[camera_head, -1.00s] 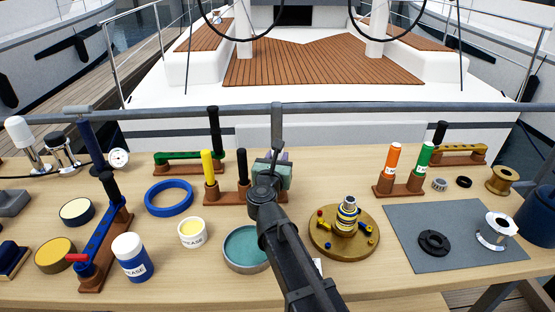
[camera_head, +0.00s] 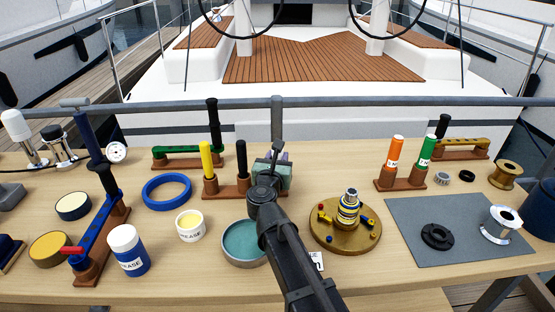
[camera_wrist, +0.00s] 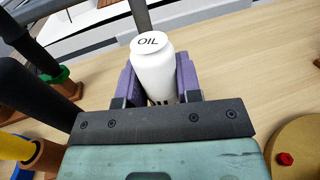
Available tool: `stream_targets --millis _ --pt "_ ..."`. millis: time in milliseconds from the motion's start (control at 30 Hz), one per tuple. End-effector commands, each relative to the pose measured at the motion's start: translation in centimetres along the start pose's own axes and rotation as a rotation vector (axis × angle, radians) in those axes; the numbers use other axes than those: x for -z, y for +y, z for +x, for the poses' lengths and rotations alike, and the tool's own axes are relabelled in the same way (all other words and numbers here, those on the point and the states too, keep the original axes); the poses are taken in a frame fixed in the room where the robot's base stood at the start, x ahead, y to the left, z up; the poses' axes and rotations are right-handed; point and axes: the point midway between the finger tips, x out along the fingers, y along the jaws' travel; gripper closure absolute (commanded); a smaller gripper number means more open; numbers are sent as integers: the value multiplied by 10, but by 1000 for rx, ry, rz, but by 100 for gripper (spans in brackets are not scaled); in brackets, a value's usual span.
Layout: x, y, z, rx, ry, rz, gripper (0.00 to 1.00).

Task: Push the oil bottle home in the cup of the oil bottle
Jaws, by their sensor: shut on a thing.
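The oil bottle (camera_wrist: 155,75) is white, and its round top reads OIL in the wrist view. My gripper (camera_wrist: 157,88) is shut on it, with a purple finger on each side. The bottle's lower end is hidden by the gripper body. In the head view my gripper (camera_head: 272,175) is over the middle of the bench and hides most of the bottle. The cup of the oil bottle cannot be made out in either view, so I cannot tell whether the bottle is in it.
A brown rack (camera_head: 228,191) with yellow and black handles stands left of my gripper. A brass tray (camera_head: 325,236) holding a striped stack is at the right. A grey mat (camera_head: 400,215) lies farther right.

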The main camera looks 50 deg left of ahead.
Motion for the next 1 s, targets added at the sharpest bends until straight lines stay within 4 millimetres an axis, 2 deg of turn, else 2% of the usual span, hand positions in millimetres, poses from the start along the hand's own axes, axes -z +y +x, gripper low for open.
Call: stream_targets --millis 200,233,400,633,733,867,1000 --pt "7 0 0 0 0 0 94" --pt "5 0 0 0 0 0 63" --pt "5 0 0 0 0 0 38" --pt "5 0 0 0 0 0 38" --pt "5 0 -7 -1 0 0 38" --pt "5 -2 -32 -1 0 0 38" --pt "5 -2 -69 -2 0 0 38"
